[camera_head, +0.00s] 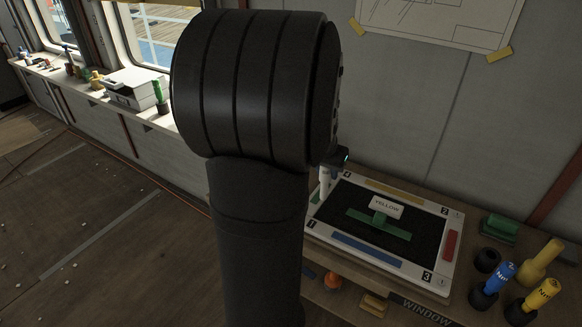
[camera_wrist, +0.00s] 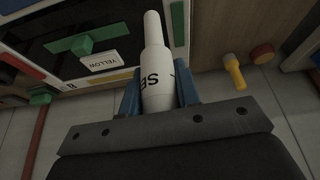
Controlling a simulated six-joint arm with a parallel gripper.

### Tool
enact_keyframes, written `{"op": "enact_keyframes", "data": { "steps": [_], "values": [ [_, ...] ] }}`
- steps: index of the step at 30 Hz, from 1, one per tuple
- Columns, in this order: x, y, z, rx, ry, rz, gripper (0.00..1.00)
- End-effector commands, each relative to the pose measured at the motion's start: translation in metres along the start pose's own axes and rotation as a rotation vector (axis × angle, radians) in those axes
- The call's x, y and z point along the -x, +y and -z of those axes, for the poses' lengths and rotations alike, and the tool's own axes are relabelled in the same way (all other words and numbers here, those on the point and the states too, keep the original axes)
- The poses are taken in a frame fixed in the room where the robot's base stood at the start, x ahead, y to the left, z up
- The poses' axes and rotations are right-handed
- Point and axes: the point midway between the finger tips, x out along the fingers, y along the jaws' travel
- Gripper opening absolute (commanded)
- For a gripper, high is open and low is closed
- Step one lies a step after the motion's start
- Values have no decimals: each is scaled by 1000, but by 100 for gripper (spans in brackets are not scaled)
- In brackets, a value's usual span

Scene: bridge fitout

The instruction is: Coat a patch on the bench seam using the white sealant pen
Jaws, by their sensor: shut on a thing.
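The white sealant pen (camera_wrist: 155,60) is held between the blue fingers of my gripper (camera_wrist: 160,95); dark letters, partly hidden, show on its barrel. In the head view, the pen (camera_head: 326,182) is a small white upright shape at the far left edge of a framed board (camera_head: 446,272), near corner 4. My gripper (camera_head: 338,158) is mostly hidden there behind my dark arm. The board has a black middle and coloured strips along its sides. I cannot make out the bench seam or whether the pen tip touches anything.
Right of the board are a blue pen (camera_head: 497,281), a yellow pen (camera_head: 541,297), a tan bottle-like piece (camera_head: 541,261), a black ring (camera_head: 487,260) and a green block (camera_head: 499,229). A WINDOW label (camera_head: 424,311) marks the front edge. A grey wall stands behind.

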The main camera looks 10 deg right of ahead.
Motion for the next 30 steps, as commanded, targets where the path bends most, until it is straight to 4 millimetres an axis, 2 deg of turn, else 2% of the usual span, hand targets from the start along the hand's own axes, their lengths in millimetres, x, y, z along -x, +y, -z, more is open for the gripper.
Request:
{"op": "enact_keyframes", "data": {
  "steps": [1,3,7,14,30],
  "values": [
    [3,13,2,-20,2,-8,7],
    [5,25,2,-38,2,-15,7],
    [6,36,2,-55,1,-21,7],
    [-3,38,-2,-56,-1,-23,7],
    [-47,37,-20,-55,-1,-23,7]
  ]
}}
